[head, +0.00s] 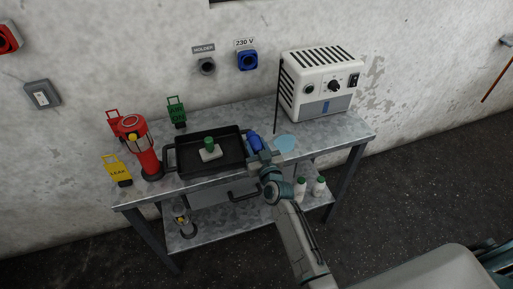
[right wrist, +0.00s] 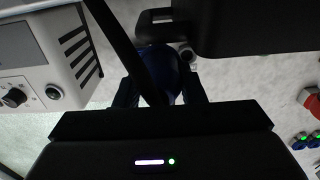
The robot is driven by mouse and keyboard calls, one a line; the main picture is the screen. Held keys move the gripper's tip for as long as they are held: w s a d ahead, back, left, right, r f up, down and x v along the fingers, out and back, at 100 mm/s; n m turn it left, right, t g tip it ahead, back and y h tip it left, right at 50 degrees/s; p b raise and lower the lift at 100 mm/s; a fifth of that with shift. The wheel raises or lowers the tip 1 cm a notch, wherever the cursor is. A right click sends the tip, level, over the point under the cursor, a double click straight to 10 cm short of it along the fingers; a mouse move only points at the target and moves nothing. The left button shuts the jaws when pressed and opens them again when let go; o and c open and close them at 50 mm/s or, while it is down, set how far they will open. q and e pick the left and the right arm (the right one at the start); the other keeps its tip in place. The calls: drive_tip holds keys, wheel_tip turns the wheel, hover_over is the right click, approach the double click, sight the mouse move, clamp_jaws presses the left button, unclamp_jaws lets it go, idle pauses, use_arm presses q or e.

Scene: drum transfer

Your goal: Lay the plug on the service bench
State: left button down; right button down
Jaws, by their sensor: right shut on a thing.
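The blue plug (head: 254,142) is in my right gripper (head: 262,158), above the bench top just right of the black tray, in the head view. In the right wrist view the plug (right wrist: 178,78) sits between the two fingers, dark and partly hidden by a black cable (right wrist: 125,40). My right gripper is shut on it. The service bench (head: 340,132) is a grey metal table against the wall. I cannot tell whether the plug touches its top. A light-blue round mark (head: 285,144) lies on the bench right of the plug. My left gripper is not in view.
A black tray (head: 228,166) holds a green-topped piece (head: 210,150). A red lantern (head: 147,155) and yellow tag (head: 117,170) stand left. A white unit (head: 318,82) stands back right. A blue 230 V socket (head: 247,61) and holder (head: 206,66) are on the wall. The bench's right front is clear.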

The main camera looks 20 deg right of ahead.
drive_tip(key=shift+f+b, duration=0.5)
drive_tip(key=shift+b, duration=0.1)
drive_tip(key=c, duration=0.9)
unclamp_jaws()
drive_tip(key=shift+r, duration=0.15)
